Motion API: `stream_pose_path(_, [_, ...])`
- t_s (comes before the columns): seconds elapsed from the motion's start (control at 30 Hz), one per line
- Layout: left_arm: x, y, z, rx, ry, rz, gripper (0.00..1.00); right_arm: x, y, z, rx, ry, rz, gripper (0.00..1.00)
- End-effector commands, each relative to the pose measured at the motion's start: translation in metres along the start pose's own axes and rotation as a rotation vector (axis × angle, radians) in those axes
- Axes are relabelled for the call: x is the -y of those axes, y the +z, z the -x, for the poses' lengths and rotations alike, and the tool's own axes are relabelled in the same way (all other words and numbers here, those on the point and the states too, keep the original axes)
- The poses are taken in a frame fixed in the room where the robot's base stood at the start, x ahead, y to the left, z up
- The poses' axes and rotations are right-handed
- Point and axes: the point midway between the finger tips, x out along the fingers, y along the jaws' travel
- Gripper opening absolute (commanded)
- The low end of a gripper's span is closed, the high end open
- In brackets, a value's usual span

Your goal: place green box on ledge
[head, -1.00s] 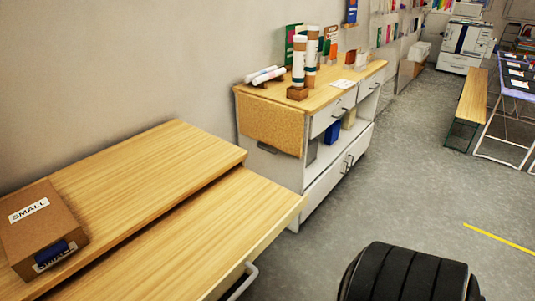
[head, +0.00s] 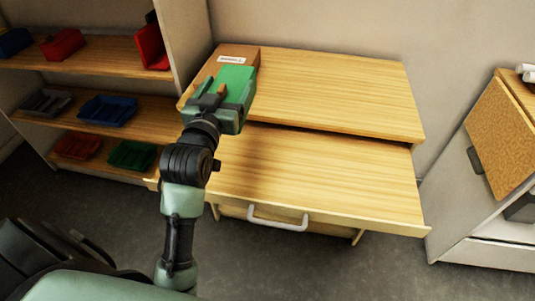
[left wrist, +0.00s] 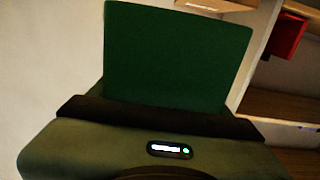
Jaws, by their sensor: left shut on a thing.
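The green box (head: 236,79) is in my left gripper (head: 222,98), which is shut on it. In the head view it is held in front of the brown cardboard box and over the left end of the wooden desk. In the left wrist view the green box (left wrist: 175,55) fills the upper middle, and the fingers are hidden below it. The ledge (head: 335,92) seems to be the raised back shelf of the desk, above the lower front top (head: 320,175). Whether the green box touches anything is hidden. My right gripper is not in view.
The cardboard box (head: 238,51) stands on the left end of the raised shelf. A shelf unit with red, blue, green and dark bins (head: 107,110) is at left. A white cabinet (head: 485,244) is at right. The middle and right of both desk levels are clear.

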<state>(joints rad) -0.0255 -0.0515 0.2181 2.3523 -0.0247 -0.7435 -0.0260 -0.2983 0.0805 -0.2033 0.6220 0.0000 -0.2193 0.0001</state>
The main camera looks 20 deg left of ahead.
Motion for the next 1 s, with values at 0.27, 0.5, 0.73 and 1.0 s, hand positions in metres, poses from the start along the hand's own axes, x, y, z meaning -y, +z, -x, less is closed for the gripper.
stream_pose_path(0.27, [-0.001, 0.08, 0.002, 0.008, 0.001, 0.0, 0.12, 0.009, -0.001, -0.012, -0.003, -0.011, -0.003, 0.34])
stream_pose_path(0.5, [-0.001, 0.131, 0.002, 0.003, 0.001, -0.001, 0.12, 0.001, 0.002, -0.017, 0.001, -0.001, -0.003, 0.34])
stream_pose_path(0.73, [-0.001, 0.15, 0.001, 0.001, 0.002, -0.001, 0.12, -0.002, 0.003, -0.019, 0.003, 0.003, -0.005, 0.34])
stream_pose_path(1.0, [-0.001, 0.184, 0.001, 0.0, 0.002, -0.001, 0.12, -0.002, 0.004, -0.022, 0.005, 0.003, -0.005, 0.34])
